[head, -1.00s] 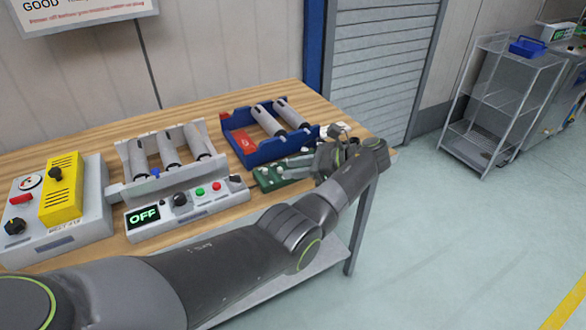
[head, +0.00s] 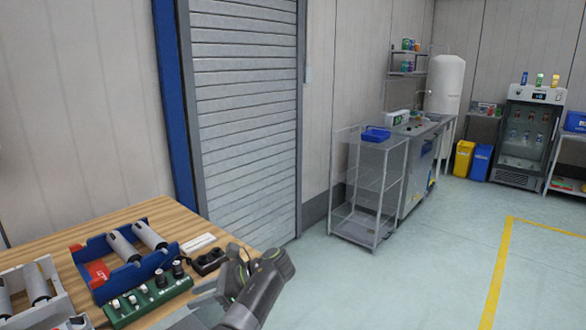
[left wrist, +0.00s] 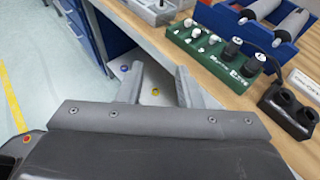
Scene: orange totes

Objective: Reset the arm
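My left gripper (head: 205,292) is at the front edge of the wooden table (head: 135,213), close to the green control block (head: 150,299). In the left wrist view the two fingers of my left gripper (left wrist: 160,82) stand apart with nothing between them. Past them shows a pale lower surface with a small blue dot and a yellow one. The green block (left wrist: 215,50) lies beyond the fingers, apart from them. My right gripper is in neither view.
A roller shutter (head: 245,110) stands behind. A wire cart (head: 365,190) stands at the wall to the right. The floor (head: 420,270) at the right is open.

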